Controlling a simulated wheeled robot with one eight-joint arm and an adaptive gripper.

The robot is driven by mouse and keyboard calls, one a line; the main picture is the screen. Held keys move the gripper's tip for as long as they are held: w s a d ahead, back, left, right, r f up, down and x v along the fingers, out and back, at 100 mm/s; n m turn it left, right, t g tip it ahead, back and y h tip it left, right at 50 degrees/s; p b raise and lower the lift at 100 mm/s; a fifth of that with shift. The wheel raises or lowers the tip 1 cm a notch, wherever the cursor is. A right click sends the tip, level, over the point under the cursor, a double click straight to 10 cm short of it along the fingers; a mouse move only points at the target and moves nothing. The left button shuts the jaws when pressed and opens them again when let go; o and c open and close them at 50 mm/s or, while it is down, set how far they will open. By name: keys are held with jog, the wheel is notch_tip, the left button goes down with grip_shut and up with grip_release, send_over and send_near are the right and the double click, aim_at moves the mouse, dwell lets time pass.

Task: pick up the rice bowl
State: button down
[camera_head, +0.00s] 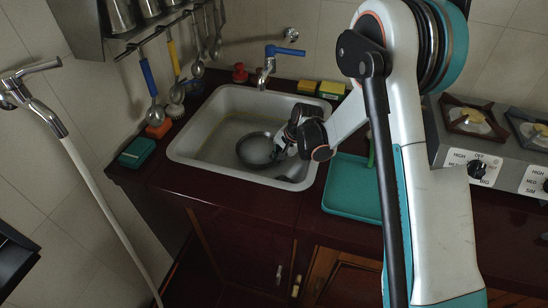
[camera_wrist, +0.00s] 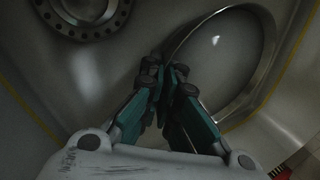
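The rice bowl (camera_head: 256,151) is a dark, shiny round bowl inside the sink basin. It also shows in the wrist view (camera_wrist: 222,62), with its thin metal rim curving past the fingertips. My gripper (camera_head: 284,146) reaches down into the sink at the bowl's right edge. In the wrist view my gripper (camera_wrist: 171,82) has its fingertips drawn close together at the bowl's near rim, which passes between them. The fingers hide part of the rim. I cannot tell whether the bowl is clear of the sink floor.
The light sink (camera_head: 196,116) has raised walls around the bowl; its round drain (camera_wrist: 88,14) shows at top left. A faucet (camera_head: 268,64) stands behind it. A teal tray (camera_head: 350,190) lies on the right counter, near the stove (camera_head: 490,150). Utensils (camera_head: 149,76) hang at left.

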notch_tip(320, 180, up, 19)
jog(key=p, duration=0.6)
jog(key=shift+r+p, duration=0.15)
jog(key=shift+p, duration=0.15)
